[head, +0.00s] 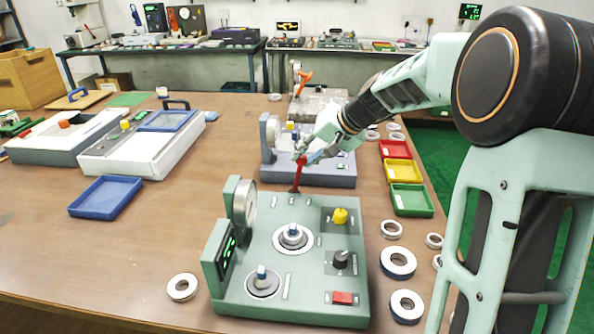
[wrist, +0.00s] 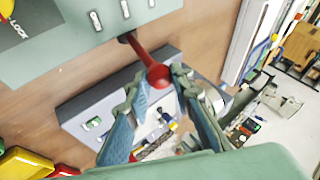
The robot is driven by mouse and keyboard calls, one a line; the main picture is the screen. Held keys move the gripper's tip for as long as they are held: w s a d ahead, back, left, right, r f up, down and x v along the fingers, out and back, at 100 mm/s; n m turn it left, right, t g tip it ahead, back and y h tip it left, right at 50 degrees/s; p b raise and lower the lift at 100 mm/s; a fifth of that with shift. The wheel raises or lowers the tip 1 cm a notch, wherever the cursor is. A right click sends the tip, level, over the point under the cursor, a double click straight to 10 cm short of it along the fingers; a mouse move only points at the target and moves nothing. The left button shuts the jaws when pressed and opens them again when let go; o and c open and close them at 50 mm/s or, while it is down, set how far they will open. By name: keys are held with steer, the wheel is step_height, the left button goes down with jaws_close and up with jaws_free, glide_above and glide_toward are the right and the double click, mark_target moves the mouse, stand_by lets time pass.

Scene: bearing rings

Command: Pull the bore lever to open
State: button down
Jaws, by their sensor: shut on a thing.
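A green bearing gauge unit (head: 307,281) stands on the wooden table in front of me. A red lever (head: 297,176) rises from its back edge, leaning slightly. In the wrist view the red lever (wrist: 146,58) comes out of the unit's edge and ends in a round red knob. My gripper (head: 303,158) is shut on the lever's knob end; in the wrist view the knob lies between the two fingertips of my gripper (wrist: 160,78). The unit carries a yellow knob (head: 340,216), a black knob (head: 341,259) and a red button (head: 342,298).
A grey-blue unit (head: 330,174) stands just behind the lever, under my gripper. Red, yellow (head: 403,171) and green (head: 410,199) trays stand to the right, with several loose rings (head: 398,262).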

steer(key=shift+y, duration=0.8)
steer(key=shift+s+d+f+b, duration=0.15)
steer(key=shift+d+f+b, duration=0.15)
steer(key=shift+d+b, duration=0.4)
steer(key=shift+s+d+f+b, duration=0.1)
steer(key=shift+d+f+b, duration=0.15)
steer(key=shift+d+b, duration=0.45)
steer(key=shift+s+d+f+b, duration=0.15)
steer(key=shift+d+f+b, duration=0.2)
steer(key=shift+b, duration=0.6)
steer(key=shift+d, duration=0.1)
steer(key=c, duration=1.7)
jaws_free()
steer(key=shift+t, duration=0.3)
steer(key=shift+r, duration=0.1)
steer(key=shift+r, duration=0.1)
steer(key=v, duration=1.2)
